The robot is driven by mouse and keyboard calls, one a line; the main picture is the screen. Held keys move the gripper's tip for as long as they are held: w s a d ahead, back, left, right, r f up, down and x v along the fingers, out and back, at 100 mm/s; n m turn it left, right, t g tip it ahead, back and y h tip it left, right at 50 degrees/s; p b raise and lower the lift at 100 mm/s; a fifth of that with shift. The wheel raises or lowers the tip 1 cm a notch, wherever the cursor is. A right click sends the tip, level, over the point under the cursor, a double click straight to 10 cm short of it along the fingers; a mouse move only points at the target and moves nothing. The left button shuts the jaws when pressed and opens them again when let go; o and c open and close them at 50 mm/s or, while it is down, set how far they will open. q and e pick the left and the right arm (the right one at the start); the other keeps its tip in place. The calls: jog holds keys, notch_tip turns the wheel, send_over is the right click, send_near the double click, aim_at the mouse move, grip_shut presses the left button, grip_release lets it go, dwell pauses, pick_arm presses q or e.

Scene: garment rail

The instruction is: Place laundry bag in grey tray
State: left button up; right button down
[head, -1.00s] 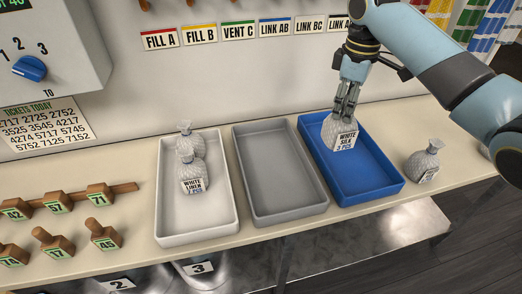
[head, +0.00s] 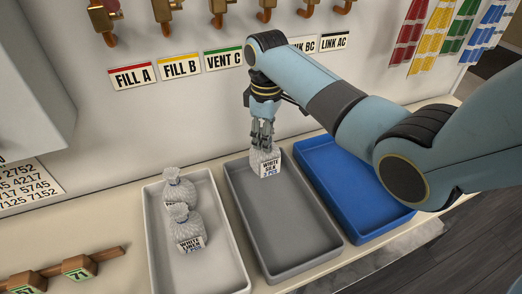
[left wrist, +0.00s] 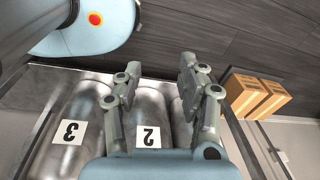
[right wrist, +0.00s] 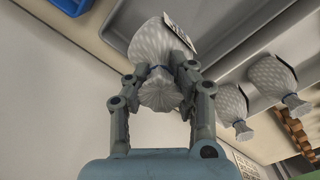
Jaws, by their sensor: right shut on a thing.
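My right gripper (head: 262,138) is shut on the neck of a pale laundry bag (head: 256,163) labelled WHITE SILK. The bag hangs upright at the back end of the grey tray (head: 290,268); I cannot tell whether it touches the tray floor. In the right wrist view the fingers (right wrist: 160,78) grip the bag (right wrist: 156,45) below its gathered top. My left gripper (left wrist: 160,68) is open and empty, away from the trays, above metal drums.
The white tray (head: 213,285) at left holds two bags, the front one (head: 186,226) labelled WHITE LINEN. The blue tray (head: 345,225) at right looks empty where visible; my right arm covers part of it. Valves (head: 163,12) line the wall behind.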

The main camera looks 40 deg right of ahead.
aim_at(261, 153)
jog(key=shift+w+a+f, duration=0.2)
jog(key=shift+a+f, duration=0.25)
jog(key=shift+a, duration=0.05)
notch_tip(261, 153, down, 4)
jog(key=shift+r, duration=0.25)
jog(key=shift+f, duration=0.2)
jog(key=c, duration=1.1)
grip_release()
jog(key=shift+c, duration=0.2)
pick_arm(q)
jog(key=shift+w+r, duration=0.1)
jog(key=shift+w, duration=0.55)
pick_arm(e)
notch_tip(261, 153, up, 12)
jog(key=shift+r, duration=0.1)
pick_arm(q)
jog(key=shift+w+r, duration=0.15)
pick_arm(e)
jog(key=shift+s, duration=0.15)
